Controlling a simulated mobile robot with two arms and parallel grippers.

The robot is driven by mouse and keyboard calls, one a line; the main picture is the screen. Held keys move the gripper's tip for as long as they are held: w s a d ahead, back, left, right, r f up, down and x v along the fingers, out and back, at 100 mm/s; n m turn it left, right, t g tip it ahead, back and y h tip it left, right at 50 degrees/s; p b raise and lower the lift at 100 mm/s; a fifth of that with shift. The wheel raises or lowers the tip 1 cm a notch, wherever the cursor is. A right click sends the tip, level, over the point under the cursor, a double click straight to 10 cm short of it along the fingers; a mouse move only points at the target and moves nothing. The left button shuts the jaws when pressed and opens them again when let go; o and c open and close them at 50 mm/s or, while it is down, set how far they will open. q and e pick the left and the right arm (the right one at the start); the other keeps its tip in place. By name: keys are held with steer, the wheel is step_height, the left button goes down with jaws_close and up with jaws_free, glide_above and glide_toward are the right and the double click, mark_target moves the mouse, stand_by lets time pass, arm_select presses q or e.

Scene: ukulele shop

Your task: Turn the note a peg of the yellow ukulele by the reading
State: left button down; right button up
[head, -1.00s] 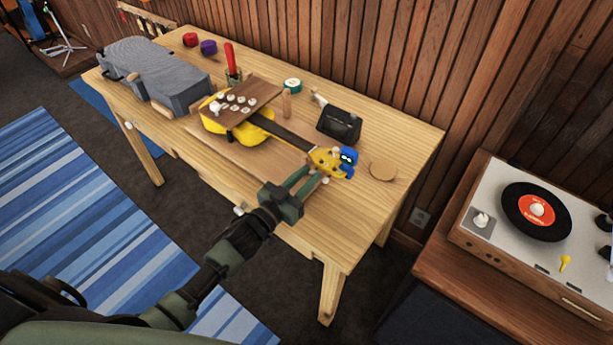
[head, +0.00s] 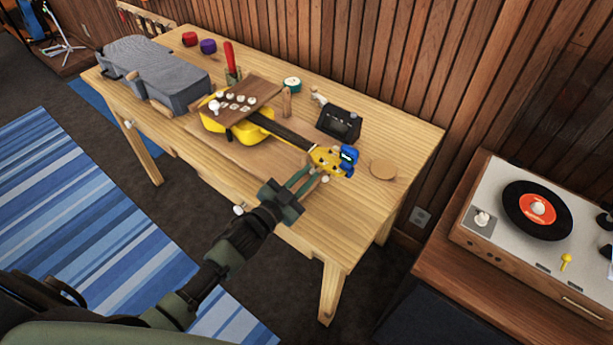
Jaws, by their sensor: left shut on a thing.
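The yellow ukulele (head: 257,132) lies on a wooden rest on the table, with its dark neck pointing right toward me. Its yellow headstock (head: 325,158) carries small pegs and a blue clip-on tuner (head: 348,155) with a small lit screen, too small to read. My left gripper (head: 316,173) is at the near edge of the headstock, shut on a peg there. The fingers hide that peg, and I cannot tell which note it is. Another pale peg (head: 325,180) shows beside the fingers. My right gripper is not in view.
A brown board with white knobs (head: 246,90) covers part of the ukulele's body. A black device (head: 339,124) and a round coaster (head: 383,169) are near the headstock. A grey case (head: 150,72) lies at the table's left. A record player (head: 500,215) stands right.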

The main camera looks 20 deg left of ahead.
arm_select(q)
steer(key=m, duration=0.3)
steer(key=shift+m+b, duration=0.3)
steer(key=shift+m, duration=0.1)
steer(key=shift+f+m+b, duration=0.1)
steer(key=shift+m+b, duration=0.35)
steer(key=shift+m, duration=1.35)
steer(key=c, duration=1.6)
jaws_free()
steer(key=shift+d, duration=0.1)
steer(key=shift+c, duration=0.2)
steer(key=shift+s, duration=0.1)
steer(key=shift+s, duration=0.2)
steer(key=b+v, duration=0.1)
steer(key=v, duration=0.6)
steer(key=shift+s, duration=0.1)
